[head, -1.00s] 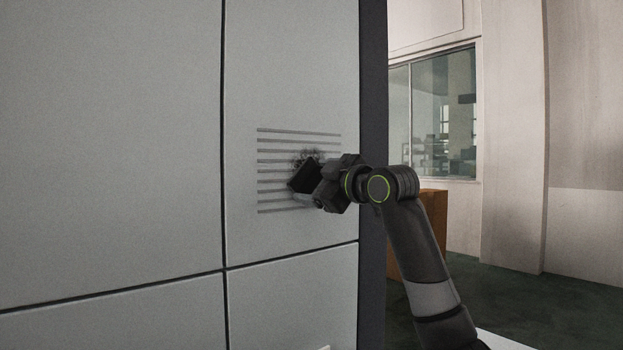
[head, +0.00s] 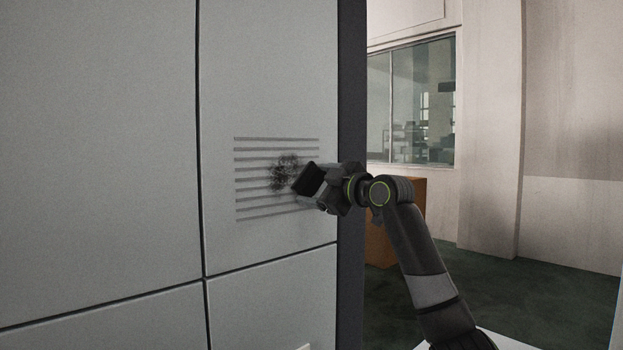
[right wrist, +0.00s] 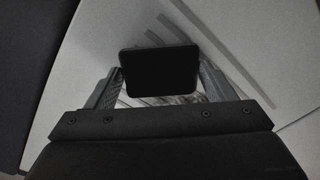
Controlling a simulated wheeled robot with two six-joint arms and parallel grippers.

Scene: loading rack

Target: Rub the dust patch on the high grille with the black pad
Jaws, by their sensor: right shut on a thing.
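The high grille (head: 246,196) is a set of thin horizontal grey slats in the pale wall panel. A dark, smudgy dust patch (head: 283,172) lies on its middle right part. My right gripper (head: 316,190) is shut on the black pad (head: 307,180), just right of the patch and overlapping its right edge in the head view. In the right wrist view the black pad (right wrist: 159,70) sits between the two fingers (right wrist: 160,88), with grey smudging visible below it. I cannot tell whether the pad touches the grille. My left gripper is not in view.
The pale panel (head: 100,120) fills the left side, with dark seams and a dark vertical edge (head: 352,100) right of the grille. A brown box (head: 412,205) stands on the dark green floor behind my right arm. A window (head: 410,105) is in the far wall.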

